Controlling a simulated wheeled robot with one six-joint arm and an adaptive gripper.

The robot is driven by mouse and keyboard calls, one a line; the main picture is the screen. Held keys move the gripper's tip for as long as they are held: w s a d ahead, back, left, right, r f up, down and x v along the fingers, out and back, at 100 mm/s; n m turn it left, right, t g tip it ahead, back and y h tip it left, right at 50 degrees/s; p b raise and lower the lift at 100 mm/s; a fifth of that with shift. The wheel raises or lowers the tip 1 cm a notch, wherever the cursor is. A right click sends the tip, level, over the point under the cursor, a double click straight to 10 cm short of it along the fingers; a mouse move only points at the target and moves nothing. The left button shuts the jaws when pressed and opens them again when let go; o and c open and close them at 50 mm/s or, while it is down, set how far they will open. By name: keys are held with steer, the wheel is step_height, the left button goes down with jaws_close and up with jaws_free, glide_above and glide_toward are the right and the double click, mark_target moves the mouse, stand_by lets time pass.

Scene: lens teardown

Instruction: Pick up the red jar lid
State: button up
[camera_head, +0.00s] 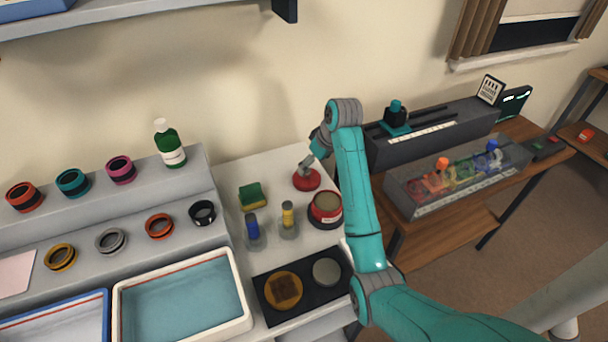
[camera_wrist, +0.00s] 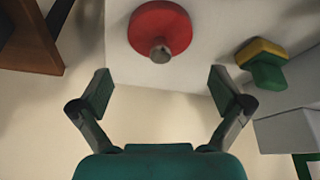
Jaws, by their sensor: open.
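The red jar lid (camera_head: 306,181) is a flat red disc lying on the white counter near the wall, and a knob stands on its top. In the wrist view the lid (camera_wrist: 160,28) is at the top centre, ahead of the fingertips, with its grey-brown knob toward me. My gripper (camera_wrist: 162,88) is open, its two fingers wide apart with nothing between them. In the head view my gripper (camera_head: 308,164) is right at the lid and partly covers it. The red jar (camera_head: 325,210) stands open to the front right of the lid.
A green and yellow sponge (camera_head: 252,196) lies left of the lid. Blue-capped (camera_head: 252,228) and yellow-capped (camera_head: 288,215) bottles stand in front. A black mat (camera_head: 306,300) with two discs lies nearer. The stepped shelf (camera_head: 215,185) borders the counter on the left.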

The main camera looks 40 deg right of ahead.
mark_target(309, 171)
steer(key=shift+x, duration=3.9)
steer(key=shift+c, duration=0.3)
steer(key=c, duration=0.7)
